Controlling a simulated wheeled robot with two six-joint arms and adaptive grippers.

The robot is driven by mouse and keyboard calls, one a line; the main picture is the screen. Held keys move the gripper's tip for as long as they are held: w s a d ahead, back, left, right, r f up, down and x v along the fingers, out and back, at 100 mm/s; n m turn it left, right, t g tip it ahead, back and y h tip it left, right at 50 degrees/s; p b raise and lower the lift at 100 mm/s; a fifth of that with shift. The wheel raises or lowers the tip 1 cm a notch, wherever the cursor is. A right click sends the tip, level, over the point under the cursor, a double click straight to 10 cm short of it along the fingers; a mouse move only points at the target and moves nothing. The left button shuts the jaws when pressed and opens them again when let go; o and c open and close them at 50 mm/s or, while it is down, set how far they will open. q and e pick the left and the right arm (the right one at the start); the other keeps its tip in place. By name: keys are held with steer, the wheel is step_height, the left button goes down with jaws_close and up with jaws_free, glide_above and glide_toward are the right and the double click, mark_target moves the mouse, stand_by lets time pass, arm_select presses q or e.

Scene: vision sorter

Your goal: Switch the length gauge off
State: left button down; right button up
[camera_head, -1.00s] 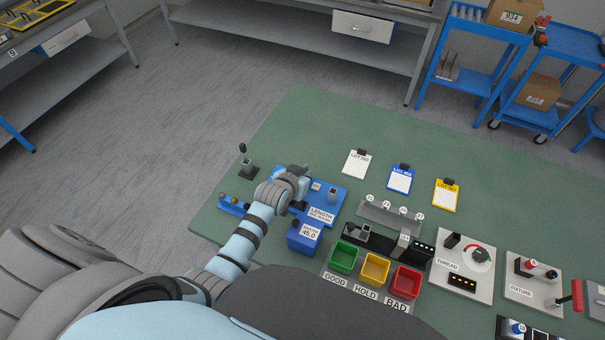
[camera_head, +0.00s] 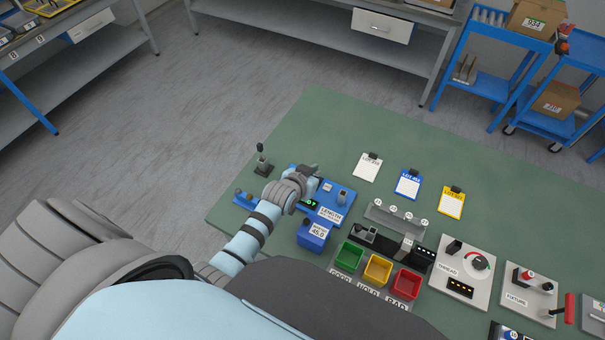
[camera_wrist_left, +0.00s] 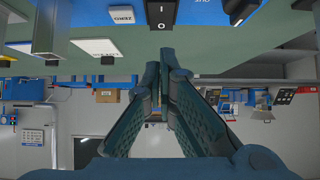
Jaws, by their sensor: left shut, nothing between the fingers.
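The length gauge (camera_head: 327,205) is a blue plate labelled LENGTH on the left of the green table. A green lit digit shows on its small dark display (camera_head: 310,203). My left gripper (camera_head: 313,170) is over the gauge's far left part, and my wrist hides some of the plate. In the left wrist view my left gripper (camera_wrist_left: 164,52) is shut and empty. Its tips are close to a black rocker switch (camera_wrist_left: 163,20) marked I and O; I cannot tell if they touch. The zero button (camera_wrist_left: 122,15) is beside the switch. My right gripper is out of view.
A blue master block (camera_head: 314,235) stands in front of the gauge, and a lever post (camera_head: 262,162) is behind it to the left. Green, yellow and red bins (camera_head: 377,270) stand to the right. Several lot cards lie behind; the table's far middle is clear.

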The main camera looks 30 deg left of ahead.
arm_select(q)
steer(key=b+v, duration=0.1)
steer(key=v, duration=0.9)
steer(key=w+b, duration=0.1)
steer(key=b, duration=0.4)
steer(key=shift+w+r, duration=0.25)
steer(key=shift+r, duration=0.15)
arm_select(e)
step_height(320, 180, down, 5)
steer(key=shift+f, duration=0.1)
arm_select(q)
steer(key=shift+f, duration=0.1)
